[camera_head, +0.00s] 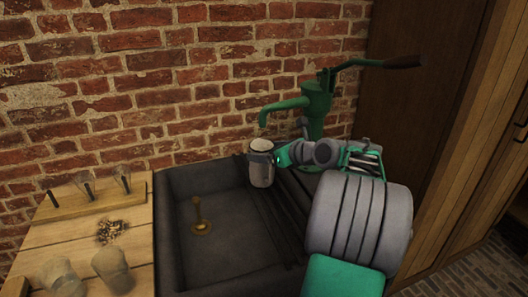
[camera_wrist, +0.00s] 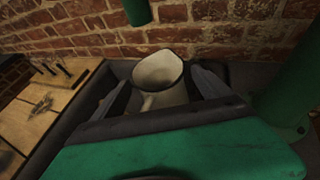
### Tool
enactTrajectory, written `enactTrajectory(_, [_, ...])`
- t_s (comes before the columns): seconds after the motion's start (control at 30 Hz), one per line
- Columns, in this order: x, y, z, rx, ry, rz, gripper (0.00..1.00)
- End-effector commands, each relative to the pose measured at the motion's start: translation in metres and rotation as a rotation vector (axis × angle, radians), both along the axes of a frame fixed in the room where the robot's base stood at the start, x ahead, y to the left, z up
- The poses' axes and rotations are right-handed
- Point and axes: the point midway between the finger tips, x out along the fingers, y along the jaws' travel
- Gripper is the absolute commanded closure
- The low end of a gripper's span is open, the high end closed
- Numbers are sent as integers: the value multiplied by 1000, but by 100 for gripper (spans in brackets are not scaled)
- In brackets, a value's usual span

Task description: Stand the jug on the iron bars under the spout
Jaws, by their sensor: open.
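The pale jug (camera_head: 261,174) stands upright at the right side of the dark stone sink, below the spout (camera_head: 263,116) of the green pump. Its base appears to rest on the iron bars (camera_head: 287,216), though the contact is not clear. My gripper (camera_head: 262,157) is open, with its fingers on either side of the jug's upper part. In the wrist view the jug (camera_wrist: 158,72) sits between the open fingers (camera_wrist: 160,79), its open top and handle showing, with the green spout (camera_wrist: 138,10) above and beyond it.
The sink (camera_head: 174,226) has a brass drain fitting (camera_head: 200,226) in its basin. A wooden board (camera_head: 50,243) at left holds glass jars (camera_head: 112,270), a rack (camera_head: 85,202) and a small dark heap (camera_head: 112,231). The green pump body (camera_head: 317,108) stands close behind my gripper, against the brick wall.

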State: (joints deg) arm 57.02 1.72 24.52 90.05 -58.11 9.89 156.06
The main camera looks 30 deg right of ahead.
Motion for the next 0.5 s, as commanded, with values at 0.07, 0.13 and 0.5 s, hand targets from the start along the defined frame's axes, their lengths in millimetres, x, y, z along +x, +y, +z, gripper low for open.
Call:
enactTrajectory(0.07, [-17, -4, 10, -3, -2, -6, 13])
enactTrajectory(0.13, [-35, -7, 18, -3, -2, -7, 13])
enactTrajectory(0.5, [-95, -13, 41, -1, -2, -1, 13])
